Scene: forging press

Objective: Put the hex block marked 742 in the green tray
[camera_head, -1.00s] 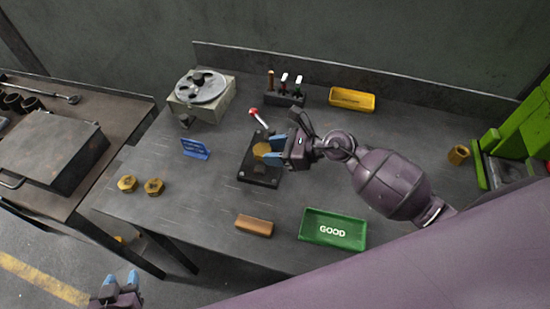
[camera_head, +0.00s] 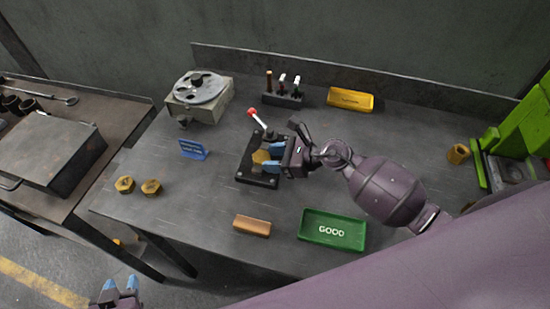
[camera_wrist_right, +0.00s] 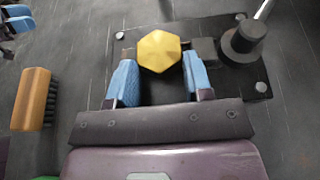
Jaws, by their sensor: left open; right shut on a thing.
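A brass hex block (camera_head: 260,157) is at the black clamp fixture (camera_head: 258,178) in the middle of the bench. My right gripper (camera_head: 268,160) is shut on this block, with a blue finger on each side. In the right wrist view the same block (camera_wrist_right: 160,52) shows between the fingertips (camera_wrist_right: 160,70). I cannot read a number on it. Two more brass hex blocks, one (camera_head: 124,185) and another (camera_head: 151,188), lie at the bench's left. The green tray (camera_head: 332,246), marked GOOD, is empty at the front right. My left gripper (camera_head: 120,286) is open and empty, low at the left.
A wooden-handled brush (camera_head: 252,226) lies left of the green tray. The red-tipped lever (camera_head: 254,114) stands up behind the fixture. A blue sign (camera_head: 193,149), a yellow tray (camera_head: 350,100), a tool rack (camera_head: 284,99) and a brass piece (camera_head: 458,153) also stand on the bench.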

